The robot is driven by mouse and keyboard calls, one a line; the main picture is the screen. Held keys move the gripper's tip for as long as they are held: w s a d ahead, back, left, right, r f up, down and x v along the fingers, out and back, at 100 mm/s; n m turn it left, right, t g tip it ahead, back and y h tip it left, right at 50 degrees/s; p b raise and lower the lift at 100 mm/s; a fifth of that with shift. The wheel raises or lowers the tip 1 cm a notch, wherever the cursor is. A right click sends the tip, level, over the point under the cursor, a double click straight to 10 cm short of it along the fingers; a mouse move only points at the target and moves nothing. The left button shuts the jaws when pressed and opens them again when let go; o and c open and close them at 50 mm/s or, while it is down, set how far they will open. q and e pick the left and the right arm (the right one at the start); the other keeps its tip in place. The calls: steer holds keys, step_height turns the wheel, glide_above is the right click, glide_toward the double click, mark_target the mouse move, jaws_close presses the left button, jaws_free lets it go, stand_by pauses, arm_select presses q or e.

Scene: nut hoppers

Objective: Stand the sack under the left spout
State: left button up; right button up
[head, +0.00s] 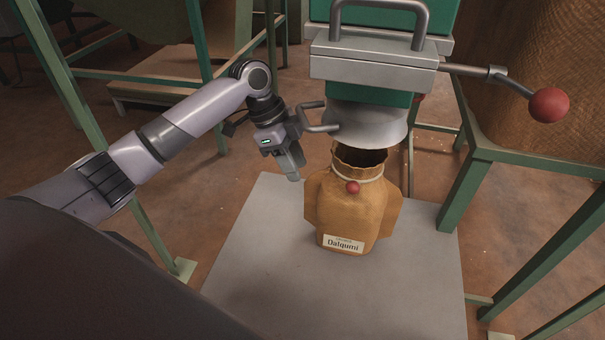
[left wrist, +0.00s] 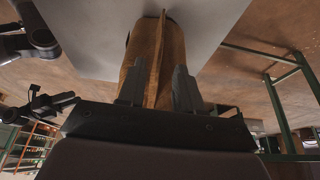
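The tan sack (head: 352,215) stands upright on a grey platform (head: 255,235). Its mouth is open and dark inside, with a pale cord, a red bead and a label reading "Dalqumi". The grey round spout (head: 365,125) is just above the mouth and overlaps its back edge in the head view; I cannot tell how well they line up. My left gripper (head: 292,170) is just left of the sack, fingers pointing down. In the left wrist view its fingers (left wrist: 158,90) are apart, with the sack's side edge (left wrist: 158,50) between them and gaps visible. My right gripper is not clearly identifiable.
A lever with a red knob (head: 549,105) sticks out right of the hopper's grey gate housing (head: 372,62). Grey bent bars (head: 318,128) project left of the spout. Green frame legs (head: 465,190) stand at right. The platform's front is clear.

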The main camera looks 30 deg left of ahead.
arm_select(q)
steer(key=p+v, duration=0.1)
steer(key=v, duration=0.4)
steer(key=shift+r, duration=0.25)
arm_select(e)
steer(key=shift+s+d+f+g, duration=0.3)
steer(key=shift+d+f, duration=0.3)
steer(key=shift+d, duration=0.05)
steer(key=shift+w+a+r, duration=0.1)
